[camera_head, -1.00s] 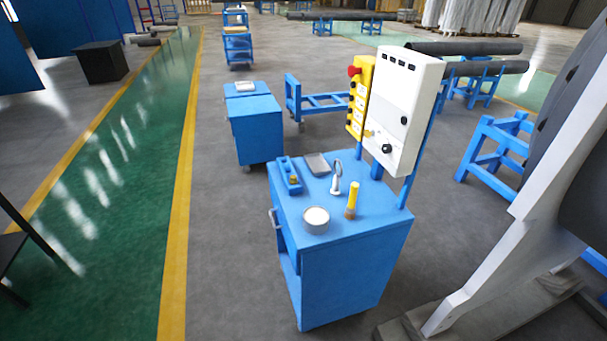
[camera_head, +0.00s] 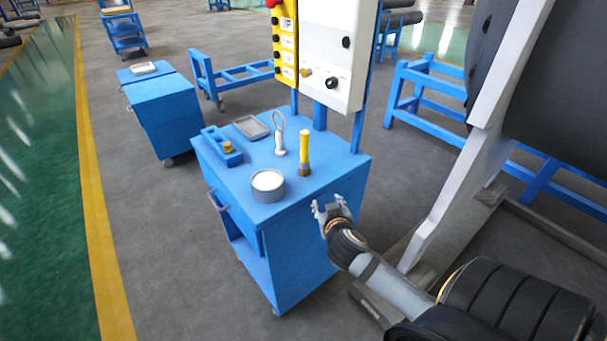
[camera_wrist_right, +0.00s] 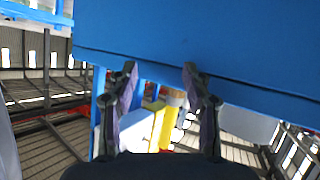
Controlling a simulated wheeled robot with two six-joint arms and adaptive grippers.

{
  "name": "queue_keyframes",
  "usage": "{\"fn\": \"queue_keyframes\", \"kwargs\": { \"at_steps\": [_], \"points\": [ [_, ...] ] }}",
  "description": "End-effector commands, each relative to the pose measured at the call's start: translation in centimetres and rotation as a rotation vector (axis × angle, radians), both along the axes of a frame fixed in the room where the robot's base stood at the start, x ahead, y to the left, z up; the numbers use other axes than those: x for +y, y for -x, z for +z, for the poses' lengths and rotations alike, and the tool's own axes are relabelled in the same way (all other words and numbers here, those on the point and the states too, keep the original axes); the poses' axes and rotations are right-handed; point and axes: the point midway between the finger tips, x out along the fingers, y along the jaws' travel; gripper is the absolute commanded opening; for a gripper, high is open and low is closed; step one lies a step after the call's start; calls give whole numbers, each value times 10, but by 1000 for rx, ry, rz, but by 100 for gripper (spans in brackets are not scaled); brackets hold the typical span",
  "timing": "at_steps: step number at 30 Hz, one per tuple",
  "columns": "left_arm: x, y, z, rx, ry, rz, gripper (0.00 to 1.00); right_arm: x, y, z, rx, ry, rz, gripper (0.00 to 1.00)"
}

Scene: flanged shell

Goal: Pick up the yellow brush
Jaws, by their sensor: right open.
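The yellow brush (camera_head: 304,148) stands upright on top of the blue cart (camera_head: 230,180), bristles down and yellow handle up, near the right side of the top. My right gripper (camera_head: 328,207) is open and empty, in front of the cart's right side and below the level of its top. In the right wrist view, which looks upside down, the open fingers (camera_wrist_right: 159,72) are apart with nothing between them. The brush's yellow handle (camera_wrist_right: 169,128) and brown bristles (camera_wrist_right: 173,97) show beyond them, past the cart's edge. My left gripper is not in view.
A round white-topped tin (camera_head: 267,185), a metal tool with a ring (camera_head: 280,140), a grey tray (camera_head: 251,127) and a blue holder (camera_head: 222,148) share the cart top. A white control box (camera_head: 327,50) rises behind. A white frame (camera_head: 470,150) stands to the right.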

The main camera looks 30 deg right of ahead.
Motion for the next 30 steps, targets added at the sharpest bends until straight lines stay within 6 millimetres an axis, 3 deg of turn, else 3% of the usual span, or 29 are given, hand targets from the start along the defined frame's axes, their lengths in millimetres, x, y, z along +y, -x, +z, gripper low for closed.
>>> {"fn": "queue_keyframes", "kwargs": {
  "at_steps": [2, 3, 4, 6, 9, 14, 22, 30],
  "points": [
    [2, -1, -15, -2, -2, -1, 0, 10, 0, 39, -120, -6, 0, 49],
    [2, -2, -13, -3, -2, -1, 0, 12, -7, 66, -213, -1, 16, 49],
    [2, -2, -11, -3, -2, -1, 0, 12, -14, 81, -268, 1, 32, 49],
    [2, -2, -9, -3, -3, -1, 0, 16, -25, 104, -368, 1, 73, 49],
    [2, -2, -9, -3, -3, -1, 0, 21, -33, 123, -445, -4, 116, 49],
    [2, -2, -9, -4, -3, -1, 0, 22, -38, 127, -467, -11, 127, 49],
    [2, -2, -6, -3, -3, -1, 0, 8, -78, 127, -466, -11, 124, 49],
    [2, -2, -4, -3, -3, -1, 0, 3, -92, 127, -464, -11, 125, 49]
  ]
}}
